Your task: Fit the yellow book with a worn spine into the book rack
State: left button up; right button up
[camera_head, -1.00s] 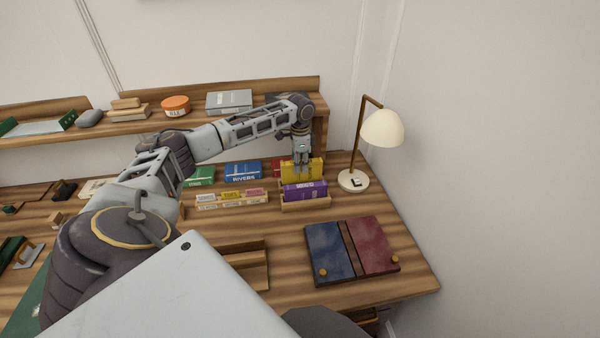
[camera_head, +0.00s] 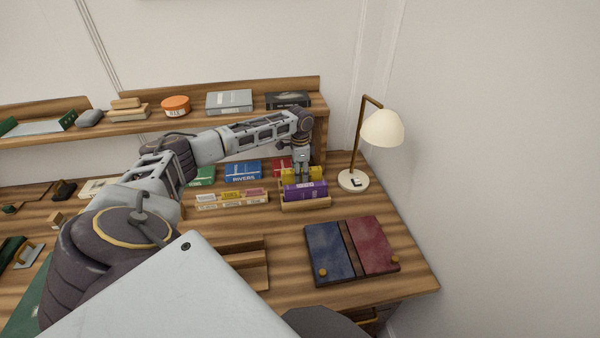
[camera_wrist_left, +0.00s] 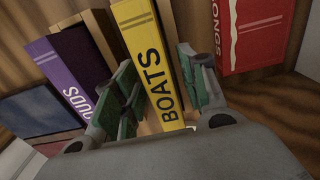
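The yellow book (camera_head: 289,175) stands upright just behind the purple book, low in the wooden book rack (camera_head: 308,204). Its lower part is hidden, so I cannot tell whether it rests on the rack's floor. In the left wrist view its worn spine (camera_wrist_left: 152,65) reads BOATS. The purple book (camera_head: 306,190) stands in the rack's front and also shows in the left wrist view (camera_wrist_left: 72,75). My right gripper is out of view.
A lamp (camera_head: 383,128) stands close on the right. A box of small labelled items (camera_head: 232,202) is to the left; a blue and red folder (camera_head: 351,249) lies in front.

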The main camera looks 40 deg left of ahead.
pick_arm(q)
jog(key=shift+r, duration=0.65)
notch_tip(320, 180, up, 4)
jog(key=shift+r, duration=0.25)
notch_tip(320, 180, up, 5)
jog(key=shift+f, duration=0.15)
jog(key=shift+r, duration=0.85)
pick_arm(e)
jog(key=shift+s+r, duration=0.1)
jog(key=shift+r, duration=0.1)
